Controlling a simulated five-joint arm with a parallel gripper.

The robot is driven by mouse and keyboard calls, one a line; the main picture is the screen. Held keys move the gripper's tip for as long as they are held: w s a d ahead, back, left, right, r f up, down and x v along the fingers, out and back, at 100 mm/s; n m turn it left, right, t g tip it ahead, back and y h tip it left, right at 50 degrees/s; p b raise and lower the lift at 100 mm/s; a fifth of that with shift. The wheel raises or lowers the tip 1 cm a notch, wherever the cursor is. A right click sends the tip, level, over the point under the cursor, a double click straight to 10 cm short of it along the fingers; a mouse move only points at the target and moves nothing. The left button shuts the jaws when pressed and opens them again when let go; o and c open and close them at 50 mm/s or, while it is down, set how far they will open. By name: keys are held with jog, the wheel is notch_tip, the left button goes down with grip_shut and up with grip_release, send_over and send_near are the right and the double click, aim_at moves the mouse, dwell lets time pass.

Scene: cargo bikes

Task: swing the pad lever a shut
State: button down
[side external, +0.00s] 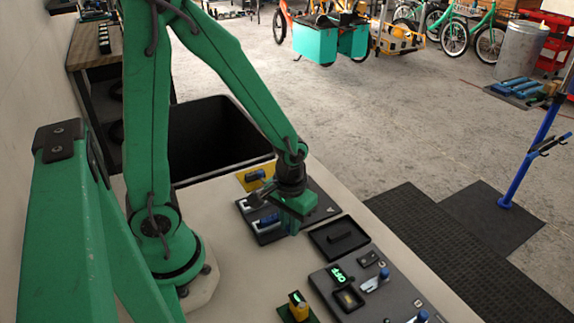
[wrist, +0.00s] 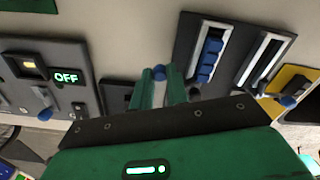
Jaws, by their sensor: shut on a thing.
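My gripper (side external: 292,226) reaches down over the dark panel (side external: 322,205) on the bench. In the wrist view its green fingers (wrist: 160,88) are close together, with a blue knob (wrist: 160,72) between their tips. I take this knob to be the end of pad lever a; its shaft is hidden. The same dark panel (wrist: 190,42) shows two pale-framed slots in the wrist view, one holding blue pads (wrist: 208,60). My gripper covers part of the panel in the side view.
A yellow plate (side external: 250,183) lies behind the panel. A shallow black tray (side external: 318,245) sits in front. A grey control panel with a lit OFF display (side external: 338,275) and a blue-tipped lever (side external: 371,284) is further right. A large black bin (side external: 215,135) stands behind the bench.

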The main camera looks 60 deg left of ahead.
aim_at(281, 235)
jog(key=m, duration=0.1)
jog(key=a+m, duration=0.1)
jog(key=m, duration=0.1)
jog(key=shift+s, duration=0.35)
jog(key=shift+s+a+m, duration=0.15)
jog(key=shift+a+m, duration=0.15)
jog(key=shift+m, duration=0.55)
jog(key=shift+s+a+m, duration=0.1)
jog(key=shift+a+m, duration=0.15)
jog(key=shift+m, duration=0.6)
jog(key=c, duration=1.4)
grip_release()
jog(key=shift+o, duration=0.2)
jog(key=shift+r, duration=0.2)
notch_tip(281, 235, up, 8)
jog(key=shift+f, duration=0.25)
